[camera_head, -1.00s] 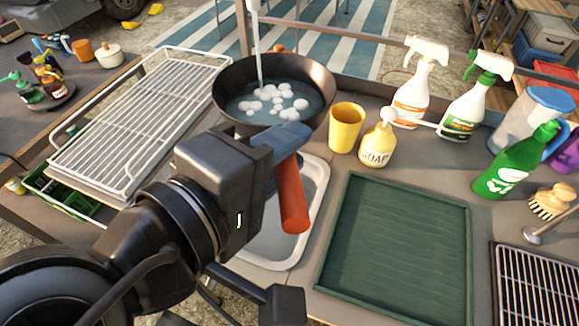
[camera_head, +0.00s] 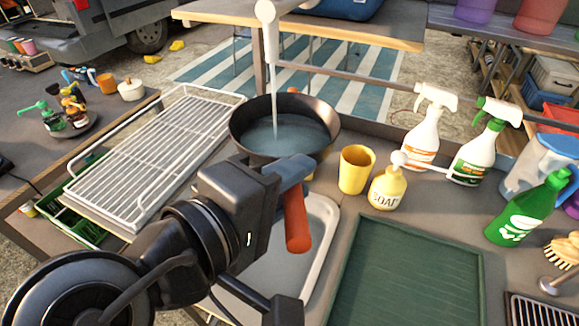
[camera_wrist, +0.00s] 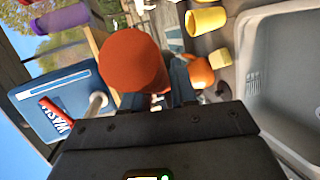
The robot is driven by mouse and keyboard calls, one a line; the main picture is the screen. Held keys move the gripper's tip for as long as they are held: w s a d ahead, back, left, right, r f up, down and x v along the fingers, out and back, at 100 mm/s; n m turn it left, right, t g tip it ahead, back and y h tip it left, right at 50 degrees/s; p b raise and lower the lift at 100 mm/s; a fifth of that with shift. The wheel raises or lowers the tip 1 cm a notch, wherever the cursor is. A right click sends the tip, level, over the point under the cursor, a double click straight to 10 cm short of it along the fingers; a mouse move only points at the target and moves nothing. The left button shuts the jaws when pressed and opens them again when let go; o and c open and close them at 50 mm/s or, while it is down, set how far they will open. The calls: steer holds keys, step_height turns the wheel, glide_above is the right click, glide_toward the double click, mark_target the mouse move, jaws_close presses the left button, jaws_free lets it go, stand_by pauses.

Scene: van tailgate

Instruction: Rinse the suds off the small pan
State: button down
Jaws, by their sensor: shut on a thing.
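The small pan (camera_head: 322,118) is dark, with a red-orange handle (camera_head: 297,222). My gripper (camera_head: 288,172) is shut on that handle and holds the pan roughly level over the back of the sink (camera_head: 326,240). A thin stream of water (camera_head: 276,95) falls from the white tap (camera_head: 268,28) into the pan. The pan holds a pool of bluish water, and no white suds show on it. In the wrist view the end of the handle (camera_wrist: 133,60) stands up beside my fingers; the pan's bowl cannot be made out there.
A wire drying rack (camera_head: 150,160) stands left of the pan. A yellow cup (camera_head: 355,170), a soap bottle (camera_head: 387,190) and two spray bottles (camera_head: 425,125) stand close on the right. A green tray (camera_head: 415,280) lies empty at front right. A green bottle (camera_head: 525,215) stands further right.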

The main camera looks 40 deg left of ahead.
mark_target(306, 248)
steer(key=shift+s+d, duration=0.1)
steer(key=shift+s+d+p, duration=1.7)
steer(key=shift+s+d, duration=0.95)
steer(key=shift+d, duration=0.2)
steer(key=s+d+r+p, duration=0.1)
steer(key=s+d+r, duration=0.2)
steer(key=r, duration=0.1)
steer(key=shift+s+d, duration=0.2)
steer(key=shift+d, duration=0.15)
stand_by(0.5)
